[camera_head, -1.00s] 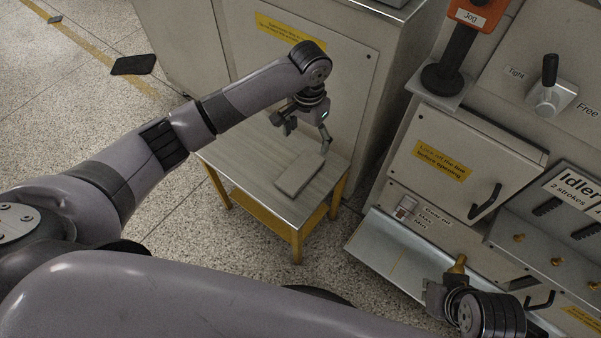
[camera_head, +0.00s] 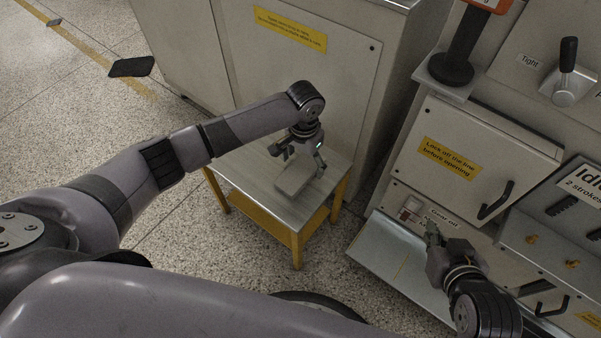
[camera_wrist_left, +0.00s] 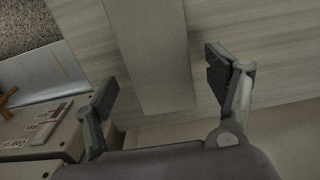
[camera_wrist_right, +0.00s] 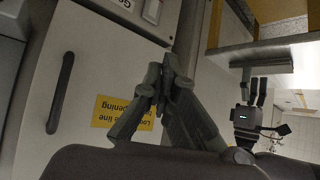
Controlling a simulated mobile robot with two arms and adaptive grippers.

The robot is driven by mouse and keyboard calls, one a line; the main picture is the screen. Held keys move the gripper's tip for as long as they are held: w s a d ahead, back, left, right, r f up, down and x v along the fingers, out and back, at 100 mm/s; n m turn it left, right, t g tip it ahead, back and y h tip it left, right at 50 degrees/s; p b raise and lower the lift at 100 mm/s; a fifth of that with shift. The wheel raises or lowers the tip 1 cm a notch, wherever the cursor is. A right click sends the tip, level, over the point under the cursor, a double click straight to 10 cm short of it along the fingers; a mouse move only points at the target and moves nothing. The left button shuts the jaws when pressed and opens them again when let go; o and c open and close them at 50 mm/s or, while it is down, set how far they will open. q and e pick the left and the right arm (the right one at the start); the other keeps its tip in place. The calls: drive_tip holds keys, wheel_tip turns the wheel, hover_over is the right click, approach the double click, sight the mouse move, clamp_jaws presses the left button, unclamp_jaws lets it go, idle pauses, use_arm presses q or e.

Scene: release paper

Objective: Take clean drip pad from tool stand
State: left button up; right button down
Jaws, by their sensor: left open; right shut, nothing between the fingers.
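A flat grey pad (camera_head: 297,178) lies on the grey top of a small stand (camera_head: 258,197) with yellow legs. In the left wrist view the pad (camera_wrist_left: 150,50) runs lengthwise between the open fingers. My left gripper (camera_head: 302,164) is open above the pad's far end, pointing down, with one finger to each side; the head view does not settle whether it touches. It also shows in the left wrist view (camera_wrist_left: 163,85). My right gripper (camera_head: 432,236) is shut and empty in front of the machine, above the sloping tray. It also shows in the right wrist view (camera_wrist_right: 168,80).
The machine's door (camera_head: 470,165) with a yellow label is close to my right gripper. A sloping metal tray (camera_head: 392,262) juts out below it. A large cabinet (camera_head: 305,75) stands behind the stand. A dark flat piece (camera_head: 131,67) lies on the floor at the back left.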

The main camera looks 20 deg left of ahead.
use_arm(q)
drive_tip(key=shift+f, duration=0.65)
use_arm(e)
drive_tip(key=shift+w+a+r+t, duration=0.2)
drive_tip(key=shift+w+r+t, duration=0.15)
drive_tip(key=shift+w+r, duration=0.1)
drive_tip(key=shift+w+a+r+t, duration=0.15)
drive_tip(key=shift+w+r+t, duration=0.2)
drive_tip(key=shift+w+r, duration=0.1)
use_arm(q)
drive_tip(key=shift+c, duration=0.3)
drive_tip(key=c, duration=1)
